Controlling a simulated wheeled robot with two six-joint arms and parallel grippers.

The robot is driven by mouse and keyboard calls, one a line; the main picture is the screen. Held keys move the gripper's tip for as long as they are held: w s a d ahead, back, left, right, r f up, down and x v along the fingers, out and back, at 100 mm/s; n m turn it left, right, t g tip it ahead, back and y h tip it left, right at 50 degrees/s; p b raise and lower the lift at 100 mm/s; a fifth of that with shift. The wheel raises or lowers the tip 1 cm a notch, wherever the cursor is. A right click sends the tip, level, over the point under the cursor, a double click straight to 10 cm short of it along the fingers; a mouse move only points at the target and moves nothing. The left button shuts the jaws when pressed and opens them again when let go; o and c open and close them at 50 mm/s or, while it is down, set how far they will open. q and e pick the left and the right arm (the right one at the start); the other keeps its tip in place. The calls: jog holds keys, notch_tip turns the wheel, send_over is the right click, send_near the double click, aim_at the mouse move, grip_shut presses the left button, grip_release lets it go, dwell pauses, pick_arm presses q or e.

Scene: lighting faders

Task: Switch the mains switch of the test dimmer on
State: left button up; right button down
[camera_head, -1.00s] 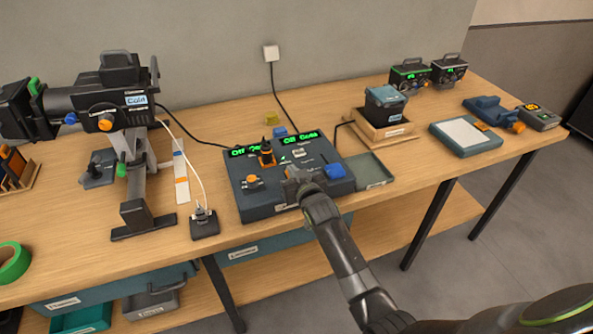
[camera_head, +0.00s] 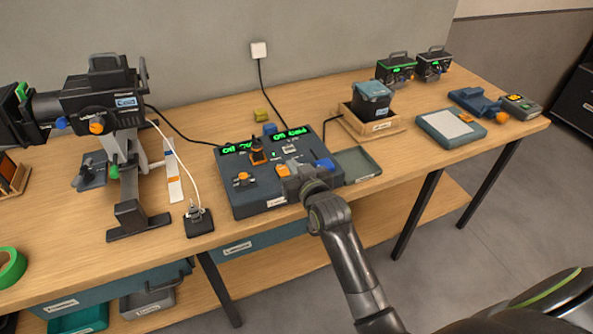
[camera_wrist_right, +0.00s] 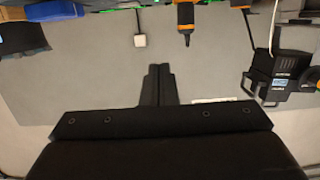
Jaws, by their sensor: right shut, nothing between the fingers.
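The test dimmer appears to be the dark blue-grey box (camera_head: 240,203) with green displays (camera_head: 289,134) at the front middle of the table. An orange-and-black upright part (camera_head: 257,155), a small orange control (camera_head: 244,178) and a blue block (camera_head: 323,165) are on its top. I cannot tell which part is the mains switch; some of the front right is hidden by my gripper. My right gripper (camera_head: 291,173) is over the front right of the box, near the blue block; contact is unclear. The right wrist view shows its fingers (camera_wrist_right: 157,85) shut and empty. My left gripper is not in view.
A large black lamp (camera_head: 100,100) on a stand is left of the box, and a small black socket block (camera_head: 198,222) with a white cable lies between them.

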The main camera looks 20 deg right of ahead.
jog(key=shift+s+d+r, duration=0.1)
jog(key=shift+s+r, duration=0.15)
jog(key=shift+s, duration=0.45)
